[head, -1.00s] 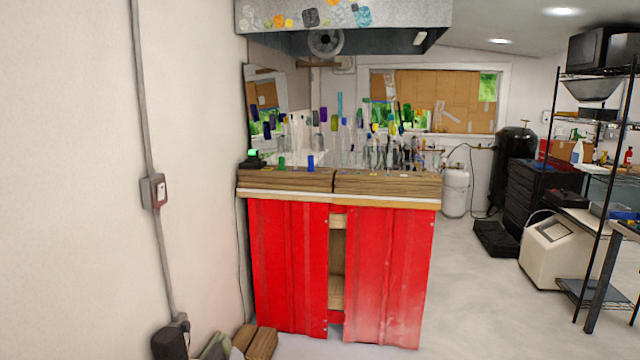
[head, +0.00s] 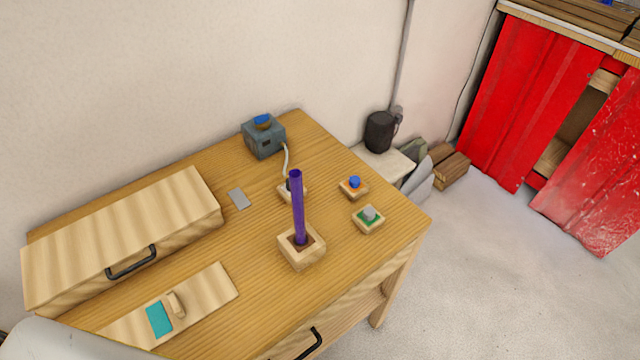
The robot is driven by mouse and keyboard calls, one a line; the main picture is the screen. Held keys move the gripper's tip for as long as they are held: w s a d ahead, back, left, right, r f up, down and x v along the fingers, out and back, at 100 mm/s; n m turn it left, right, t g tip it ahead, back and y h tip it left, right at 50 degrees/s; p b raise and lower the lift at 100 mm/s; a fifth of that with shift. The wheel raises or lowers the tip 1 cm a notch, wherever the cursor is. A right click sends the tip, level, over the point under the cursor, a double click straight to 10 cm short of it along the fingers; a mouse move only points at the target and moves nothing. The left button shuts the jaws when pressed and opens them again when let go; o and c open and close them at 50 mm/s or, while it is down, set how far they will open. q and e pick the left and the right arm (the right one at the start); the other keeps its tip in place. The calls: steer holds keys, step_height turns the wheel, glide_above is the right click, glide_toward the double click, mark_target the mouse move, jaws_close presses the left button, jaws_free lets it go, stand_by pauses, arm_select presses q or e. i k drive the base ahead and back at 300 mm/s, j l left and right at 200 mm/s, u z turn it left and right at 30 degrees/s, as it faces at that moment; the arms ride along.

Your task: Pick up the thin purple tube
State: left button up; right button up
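A thin purple tube (head: 298,208) stands nearly upright in a small square wooden holder (head: 302,258) on a wooden table (head: 330,150). Its top end is open and its lower end is hidden inside the holder. Neither of my grippers shows in the head view. Nothing touches the tube apart from its holder.
A wooden box with a black handle (head: 131,262) sits at the left. A red cabinet (head: 520,95) stands at right.

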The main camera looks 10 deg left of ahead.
mark_target(295, 175)
steer(key=u, duration=0.65)
steer(key=l+u, duration=0.25)
steer(key=u, duration=0.2)
steer(key=k+l+u, duration=0.15)
steer(key=u, duration=0.35)
steer(key=k+l+u, duration=0.1)
steer(key=u, duration=0.35)
steer(key=l, duration=0.1)
